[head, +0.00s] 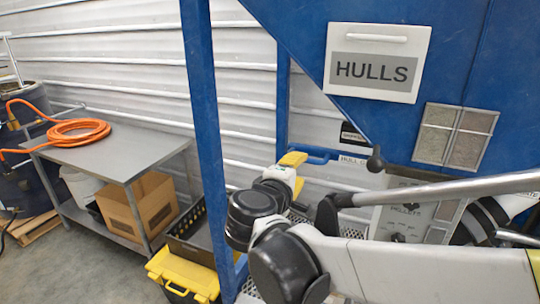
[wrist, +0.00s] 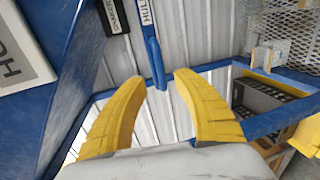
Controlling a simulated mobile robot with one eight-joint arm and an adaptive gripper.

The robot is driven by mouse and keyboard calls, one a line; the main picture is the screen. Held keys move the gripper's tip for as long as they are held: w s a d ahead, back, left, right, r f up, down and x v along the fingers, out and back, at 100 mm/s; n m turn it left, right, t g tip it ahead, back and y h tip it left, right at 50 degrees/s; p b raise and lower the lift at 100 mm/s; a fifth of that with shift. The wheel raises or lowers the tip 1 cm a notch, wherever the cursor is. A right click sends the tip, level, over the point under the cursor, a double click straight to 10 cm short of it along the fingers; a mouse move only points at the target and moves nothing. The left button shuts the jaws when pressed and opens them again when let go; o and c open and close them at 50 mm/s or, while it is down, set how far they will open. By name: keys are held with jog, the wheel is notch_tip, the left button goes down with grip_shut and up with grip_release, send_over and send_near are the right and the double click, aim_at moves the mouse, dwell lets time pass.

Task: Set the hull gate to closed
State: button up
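The hull gate's blue handle (head: 318,154) sticks out to the left of a partly hidden label starting "HULL G" (head: 352,161), under the blue hopper. In the wrist view the blue handle (wrist: 153,50) points down towards my gripper (wrist: 160,77). Its lower end lies between the two yellow fingertips in the picture, with gaps on both sides. The fingers are spread and hold nothing. In the head view my gripper (head: 293,160) is just left of the handle, partly hidden by my wrist. Whether a finger touches the handle I cannot tell.
A blue post (head: 208,130) stands left of my gripper. A black knob (head: 375,160) hangs right of the label. A "HULLS" sign (head: 376,69) is on the hopper. A grey table (head: 130,153) with an orange hose (head: 80,131) and a yellow toolbox (head: 185,274) are left.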

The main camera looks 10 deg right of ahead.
jog(key=v, duration=0.3)
jog(key=shift+s+a+r, duration=0.1)
jog(key=shift+s+a, duration=0.1)
jog(key=shift+s, duration=0.15)
jog(key=s+d+f+m+g+y+b, duration=0.25)
jog(key=s+f+b, duration=0.2)
jog(key=f, duration=0.55)
jog(key=s+d+f+m+g+y+b, duration=0.25)
jog(key=s+f+b, duration=0.2)
jog(key=f, duration=0.45)
jog(key=s+a+f+m+y+b, duration=0.4)
jog(key=s+f+m, duration=0.1)
jog(key=s+f, duration=0.2)
jog(key=shift+f+m, duration=0.4)
jog(key=shift+f, duration=0.2)
